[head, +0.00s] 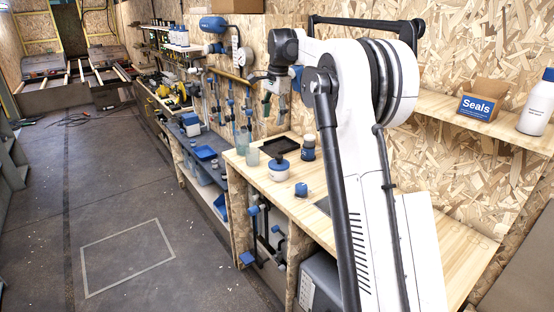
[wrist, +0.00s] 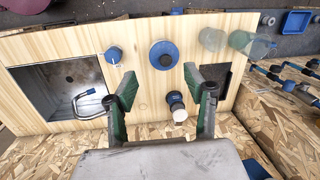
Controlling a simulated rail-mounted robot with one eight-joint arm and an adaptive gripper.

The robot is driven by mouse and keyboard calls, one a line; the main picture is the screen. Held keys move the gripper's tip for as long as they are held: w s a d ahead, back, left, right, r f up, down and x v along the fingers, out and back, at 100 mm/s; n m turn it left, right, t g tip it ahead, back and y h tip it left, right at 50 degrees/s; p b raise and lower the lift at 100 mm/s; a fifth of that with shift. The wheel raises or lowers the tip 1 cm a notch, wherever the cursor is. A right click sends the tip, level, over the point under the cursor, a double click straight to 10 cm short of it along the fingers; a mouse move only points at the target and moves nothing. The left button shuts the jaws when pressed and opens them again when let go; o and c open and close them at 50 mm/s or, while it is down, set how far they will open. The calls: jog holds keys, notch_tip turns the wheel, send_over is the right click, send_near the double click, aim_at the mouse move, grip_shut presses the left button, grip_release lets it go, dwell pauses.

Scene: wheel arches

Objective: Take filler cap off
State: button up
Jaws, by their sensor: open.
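A squat white container with a wide blue lid (head: 279,165) and a dark centre knob stands on the wooden worktop. Its round blue lid shows in the wrist view (wrist: 163,55), ahead of the fingertips. It looks the likeliest filler cap, but I cannot be sure. A smaller blue cap-like piece (head: 301,189) sits nearer on the worktop, and at left in the wrist view (wrist: 114,55). My gripper (head: 275,103) hangs above the worktop's far part, fingers down, open and empty. In the wrist view its fingers (wrist: 160,76) are wide apart and touch nothing.
Clear cups (head: 252,154) and a dark tray (head: 281,146) are close by. A sink with a curved tap (wrist: 90,102) is at left. Bare worktop lies between.

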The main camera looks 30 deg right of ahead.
jog(key=w+d+f+m+g+p, duration=0.1)
jog(key=w+d+f+m+p, duration=0.15)
jog(key=w+d+f, duration=0.3)
send_over(279, 156)
jog(key=d, duration=0.2)
jog(key=shift+m+y, duration=0.4)
jog(key=shift+m, duration=0.05)
jog(key=f, duration=0.9)
jog(key=shift+w+a+f, duration=0.1)
jog(key=shift+w+a, duration=0.15)
jog(key=shift+s+a+f+p, duration=0.15)
jog(key=shift+a+f, duration=0.1)
jog(key=shift+f, duration=0.6)
jog(key=shift+a+f+p, duration=0.15)
jog(key=shift+a+f, duration=0.05)
jog(key=shift+f, duration=0.7)
jog(key=shift+s+a+f+p, duration=0.15)
jog(key=shift+a+f, duration=0.1)
jog(key=shift+f, duration=0.6)
jog(key=shift+w, duration=0.1)
grip_shut()
